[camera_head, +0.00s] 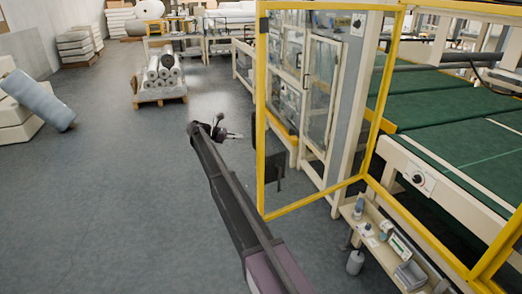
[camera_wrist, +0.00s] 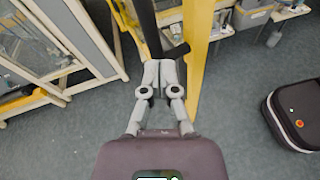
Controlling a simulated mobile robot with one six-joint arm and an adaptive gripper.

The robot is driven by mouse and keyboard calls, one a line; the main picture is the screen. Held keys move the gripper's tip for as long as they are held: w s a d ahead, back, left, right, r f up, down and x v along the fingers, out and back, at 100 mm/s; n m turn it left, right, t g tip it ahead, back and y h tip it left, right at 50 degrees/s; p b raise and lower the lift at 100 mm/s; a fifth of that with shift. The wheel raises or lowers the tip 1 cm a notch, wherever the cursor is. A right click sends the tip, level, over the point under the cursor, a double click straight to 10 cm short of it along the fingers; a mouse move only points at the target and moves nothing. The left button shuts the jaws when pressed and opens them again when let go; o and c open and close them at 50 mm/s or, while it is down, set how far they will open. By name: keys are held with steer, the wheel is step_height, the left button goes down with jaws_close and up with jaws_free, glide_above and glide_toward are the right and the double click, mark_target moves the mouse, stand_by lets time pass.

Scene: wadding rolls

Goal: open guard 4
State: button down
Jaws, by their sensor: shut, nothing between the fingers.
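A yellow-framed clear guard door (camera_head: 262,120) stands swung out from the machine, at an angle into the aisle. I cannot read a number on it. A yellow post (camera_wrist: 198,50) and a black bar (camera_wrist: 148,28) with a short black stub show in the wrist view. My gripper (camera_head: 238,135) is just left of the door's free edge in the head view. In the wrist view my gripper (camera_wrist: 160,64) is shut and empty, with its fingertips close to the bar and post. I cannot tell whether they touch.
Green conveyor belts (camera_head: 450,110) lie behind the guarding at right. A low shelf (camera_head: 380,250) with small tools stands at lower right. A pallet with rolls (camera_head: 160,78) and a leaning blue roll (camera_head: 38,98) are farther off. The grey floor at left is clear.

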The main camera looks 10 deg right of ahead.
steer(key=s+d+f+m+y, duration=0.2)
steer(key=s+d+f, duration=0.15)
steer(key=s, duration=0.45)
steer(key=s+d+f+m+y, duration=0.2)
steer(key=s+f+y, duration=0.15)
steer(key=s, duration=0.45)
steer(key=s+a+f+m+t+y+b, duration=0.1)
steer(key=s+f+m+y, duration=0.25)
steer(key=s, duration=0.75)
steer(key=s+a+f+m+y, duration=0.1)
steer(key=s+f+m+y, duration=0.2)
steer(key=s, duration=0.7)
steer(key=s+a+f+m+t+y+b, duration=0.1)
steer(key=s+f+m+y, duration=0.2)
steer(key=s, duration=0.8)
steer(key=w+a+r+n+t+y+b, duration=0.2)
steer(key=w+t+y, duration=0.2)
steer(key=w, duration=0.4)
steer(key=w+a+r+n+t+y+b, duration=0.1)
steer(key=w+r+n+t+y+b, duration=0.2)
steer(key=w, duration=0.4)
steer(key=w+d+r+m+t+h, duration=0.1)
steer(key=w+d+r+t, duration=0.2)
steer(key=w+d+t, duration=0.2)
steer(key=w+d+r+m+t+h+b, duration=0.1)
steer(key=w+d+r+t, duration=0.3)
steer(key=d, duration=0.4)
steer(key=shift+w+r+m+t+b, duration=0.3)
steer(key=shift+w+m+t, duration=0.5)
steer(key=shift+w, duration=0.2)
